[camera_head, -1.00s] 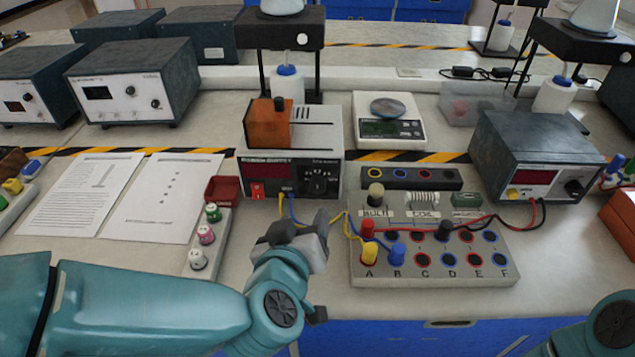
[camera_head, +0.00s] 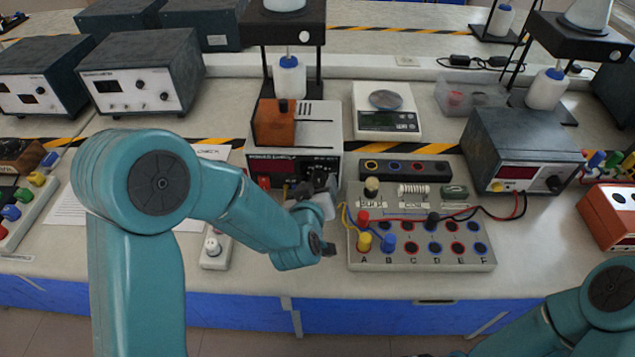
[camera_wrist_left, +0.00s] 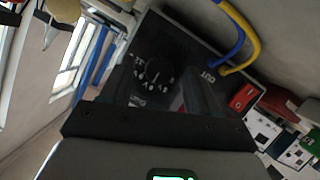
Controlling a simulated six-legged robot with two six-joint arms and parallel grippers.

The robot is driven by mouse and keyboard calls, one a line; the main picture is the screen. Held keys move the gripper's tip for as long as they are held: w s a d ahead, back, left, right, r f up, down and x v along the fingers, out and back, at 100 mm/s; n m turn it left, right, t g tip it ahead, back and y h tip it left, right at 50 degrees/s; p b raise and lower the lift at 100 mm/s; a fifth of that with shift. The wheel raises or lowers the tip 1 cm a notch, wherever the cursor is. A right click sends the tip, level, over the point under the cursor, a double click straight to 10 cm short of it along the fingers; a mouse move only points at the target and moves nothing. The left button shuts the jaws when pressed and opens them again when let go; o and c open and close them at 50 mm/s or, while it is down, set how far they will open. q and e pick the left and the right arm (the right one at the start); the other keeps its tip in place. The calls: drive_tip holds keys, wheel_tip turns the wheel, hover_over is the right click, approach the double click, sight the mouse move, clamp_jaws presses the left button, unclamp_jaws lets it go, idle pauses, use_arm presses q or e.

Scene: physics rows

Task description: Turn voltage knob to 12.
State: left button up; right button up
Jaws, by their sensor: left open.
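The power supply (camera_head: 333,140) is a white and dark box on the bench with a dark red display (camera_head: 270,167). Its black voltage knob (camera_wrist_left: 156,71), with white numbers around it, shows clearly in the left wrist view; I cannot read its exact setting. In the head view my gripper partly hides the knob area. My left gripper (camera_head: 303,187) is open in front of the panel's right half. In the left wrist view its jaws (camera_wrist_left: 162,88) are apart, with the knob seen between and beyond them; contact cannot be told.
A grey terminal board (camera_head: 420,262) with wires stands just right of my left gripper. Blue and yellow wires (camera_wrist_left: 240,45) hang close to the knob. A scale (camera_head: 388,122) and another dark meter box (camera_head: 525,140) stand further right.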

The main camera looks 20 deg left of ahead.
use_arm(q)
drive_tip(key=shift+w+f, duration=0.1)
drive_tip(key=shift+w, duration=0.25)
drive_tip(key=c, duration=1)
drive_tip(key=shift+c, duration=0.2)
